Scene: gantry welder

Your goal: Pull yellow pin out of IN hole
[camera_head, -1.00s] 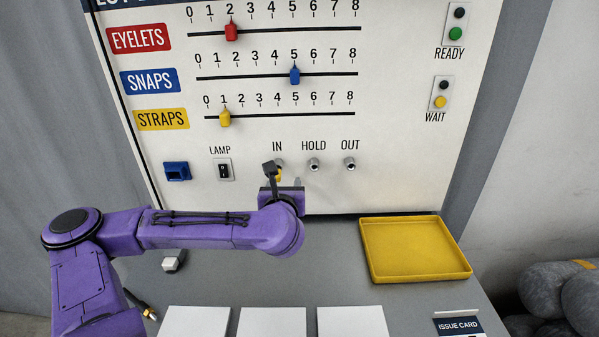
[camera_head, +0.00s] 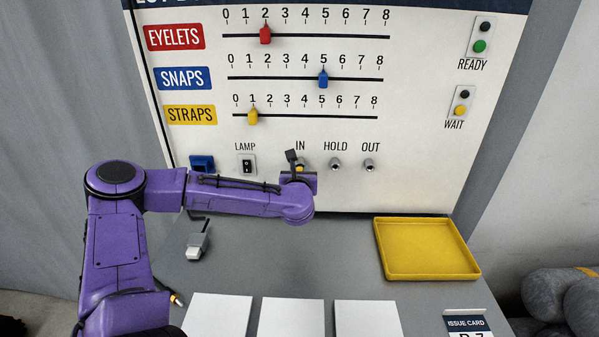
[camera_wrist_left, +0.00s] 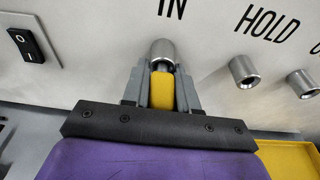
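The yellow pin (camera_wrist_left: 162,91) sits at the IN hole, whose metal collar (camera_wrist_left: 163,51) shows just beyond it in the left wrist view. My left gripper (camera_wrist_left: 163,86) has its two grey fingers on either side of the pin, close against it, so it looks shut on it. In the head view only a little yellow of the pin (camera_head: 300,168) shows beside my left gripper (camera_head: 296,172), below the IN label. Whether the pin's tip is still inside the hole is hidden. My right gripper is not in view.
The HOLD hole (camera_head: 336,164) and OUT hole (camera_head: 369,165) are empty to the right. The lamp switch (camera_head: 247,164) is to the left. An empty yellow tray (camera_head: 427,249) lies on the grey table at right. White cards (camera_head: 291,318) lie in front.

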